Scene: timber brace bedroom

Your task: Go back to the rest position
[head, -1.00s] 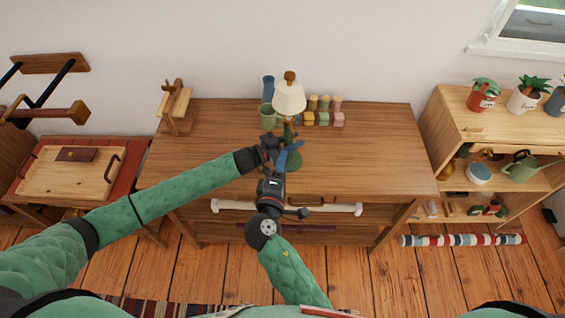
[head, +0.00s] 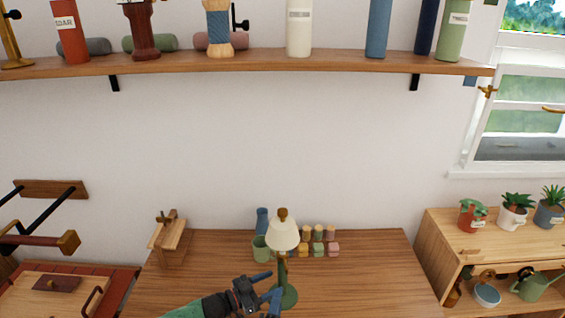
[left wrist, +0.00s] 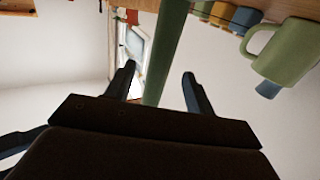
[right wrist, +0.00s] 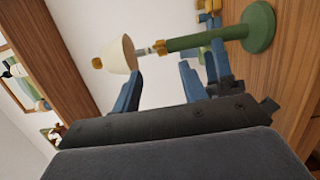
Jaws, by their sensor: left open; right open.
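My left gripper (head: 267,287) is open near the lower edge of the head view, just left of the lamp. In the left wrist view its fingers (left wrist: 157,80) stand apart, with the lamp's green stem (left wrist: 166,50) showing between them; whether they touch it I cannot tell. The lamp (head: 283,235), with a cream shade and green stem and base, stands upright on the wooden table (head: 370,275). My right gripper (right wrist: 158,75) is open and empty in the right wrist view, with the lamp (right wrist: 205,40) just beyond its fingers. In the head view I cannot make it out clearly.
A green mug (head: 261,248), a blue vase (head: 262,220) and several small coloured blocks (head: 318,249) stand behind the lamp. A small wooden stand (head: 167,240) is at the table's left. A loaded wall shelf (head: 250,64) hangs above. The table's right side is clear.

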